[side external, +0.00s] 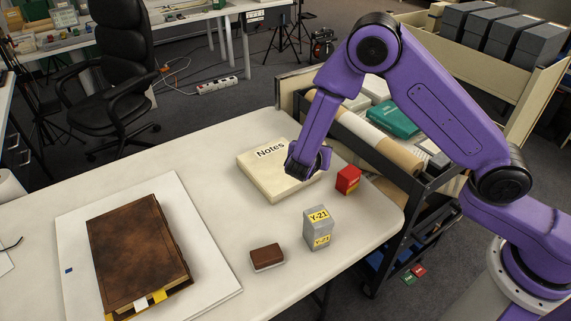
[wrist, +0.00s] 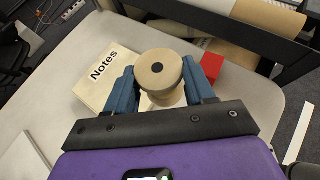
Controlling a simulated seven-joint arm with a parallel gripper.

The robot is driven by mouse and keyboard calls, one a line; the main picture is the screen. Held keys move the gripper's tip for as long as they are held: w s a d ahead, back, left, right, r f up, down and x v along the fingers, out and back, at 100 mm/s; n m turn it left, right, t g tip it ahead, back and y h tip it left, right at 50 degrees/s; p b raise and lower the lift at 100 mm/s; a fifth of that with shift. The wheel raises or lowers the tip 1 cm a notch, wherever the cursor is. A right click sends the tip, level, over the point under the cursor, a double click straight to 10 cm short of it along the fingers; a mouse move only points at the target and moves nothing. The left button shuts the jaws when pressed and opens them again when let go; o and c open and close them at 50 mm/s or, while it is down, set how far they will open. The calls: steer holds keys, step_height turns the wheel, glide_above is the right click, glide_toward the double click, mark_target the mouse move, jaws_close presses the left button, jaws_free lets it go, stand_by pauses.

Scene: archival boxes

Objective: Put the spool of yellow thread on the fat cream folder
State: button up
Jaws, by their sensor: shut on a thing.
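My gripper (side external: 308,162) is shut on a spool (wrist: 158,72), one blue finger on each side of it in the wrist view. The spool shows a round tan end with a dark centre hole; its thread is mostly hidden below that end. In the side view the spool is hidden by my gripper. The fat cream folder (side external: 272,180), marked "Notes", lies flat on the table. It also shows left of the spool in the wrist view (wrist: 100,72). My gripper overlaps the folder's right part in the side view; its exact height above it I cannot tell.
A red box (side external: 347,180) stands close right of the folder. A grey Y-21 box (side external: 318,228) and a brown-topped block (side external: 267,257) are nearer the front. A brown book (side external: 138,250) lies on a white board at left. A loaded cart (side external: 420,170) stands beyond the table's right edge.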

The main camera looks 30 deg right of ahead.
steer(key=w+f, duration=0.2)
steer(key=w, duration=0.1)
steer(key=w+a+f, duration=0.1)
steer(key=w+f, duration=0.4)
steer(key=w, duration=0.1)
steer(key=shift+w+a+f, duration=0.15)
steer(key=shift+a+f, duration=0.25)
steer(key=shift+w+f, duration=0.15)
steer(key=shift+f, duration=1.5)
steer(key=shift+f, duration=0.1)
steer(key=o, duration=1)
